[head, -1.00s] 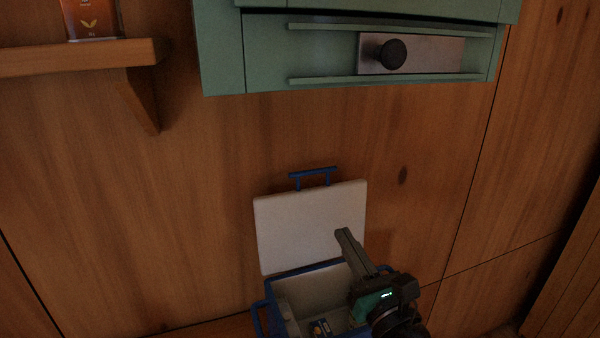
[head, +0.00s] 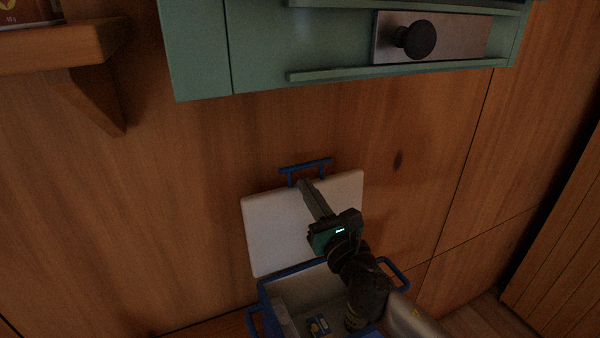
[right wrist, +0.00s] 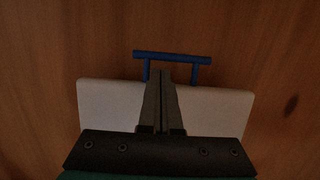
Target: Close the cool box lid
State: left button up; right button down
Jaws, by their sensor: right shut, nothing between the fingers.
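The cool box (head: 262,287) stands low by the timber wall, its blue rim and pale inside showing. Its white lid (head: 270,232) is open and stands nearly upright at the back, with a blue handle (head: 305,165) on its upper edge. In the right wrist view the lid (right wrist: 105,105) and the handle (right wrist: 172,56) are straight ahead. My right gripper (head: 304,182) is shut and empty, its fingertips in front of the lid's upper edge just below the handle. I cannot tell whether they touch. In the right wrist view its fingers (right wrist: 163,72) are together. My left gripper is not in view.
A green cabinet with a dark knob (head: 415,39) hangs on the wall above. A wooden shelf (head: 60,48) is at upper left. Bare wall lies between lid and cabinet.

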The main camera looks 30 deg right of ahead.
jog(key=shift+p+x, duration=0.3)
jog(key=shift+x, duration=1.6)
